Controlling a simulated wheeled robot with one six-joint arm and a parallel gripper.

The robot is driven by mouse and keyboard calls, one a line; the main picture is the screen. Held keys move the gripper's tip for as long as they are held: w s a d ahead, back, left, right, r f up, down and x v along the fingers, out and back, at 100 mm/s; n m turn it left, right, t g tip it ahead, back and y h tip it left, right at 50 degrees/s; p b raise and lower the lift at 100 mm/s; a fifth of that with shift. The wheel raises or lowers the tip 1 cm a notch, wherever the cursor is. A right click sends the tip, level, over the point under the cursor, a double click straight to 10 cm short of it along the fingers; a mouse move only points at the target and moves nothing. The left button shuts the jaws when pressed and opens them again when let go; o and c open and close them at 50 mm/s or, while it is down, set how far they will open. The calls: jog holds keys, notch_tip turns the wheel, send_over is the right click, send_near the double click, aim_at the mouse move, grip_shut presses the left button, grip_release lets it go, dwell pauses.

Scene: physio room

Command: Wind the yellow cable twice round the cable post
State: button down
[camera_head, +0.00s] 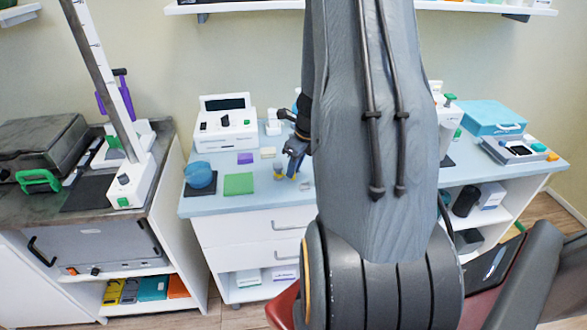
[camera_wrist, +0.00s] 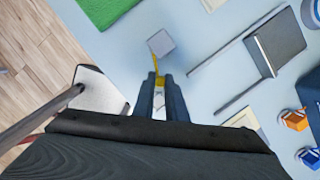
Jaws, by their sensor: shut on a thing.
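My gripper (camera_head: 290,172) is over the blue-topped counter, pointing down, partly behind my arm in the head view. In the wrist view my gripper (camera_wrist: 159,82) is shut on the yellow cable (camera_wrist: 155,63). A short stretch of cable runs from the fingertips to a small grey block-like top (camera_wrist: 162,42), which looks like the cable post. The post seems to show in the head view as a small grey piece (camera_head: 279,164) just left of the fingers, with yellow near its foot. I cannot tell whether any cable goes round it.
A white device (camera_head: 224,124) stands behind. In the wrist view, a dark pad with rails (camera_wrist: 275,48) and an orange-and-blue piece (camera_wrist: 295,120) lie right.

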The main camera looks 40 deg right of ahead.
jog(key=shift+s+d+r, duration=0.2)
jog(key=shift+s, duration=0.4)
jog(key=shift+s+d+r, duration=0.15)
jog(key=shift+s+d, duration=0.1)
jog(key=shift+s, duration=0.4)
jog(key=shift+s+d+r, duration=0.2)
jog(key=shift+s, duration=0.4)
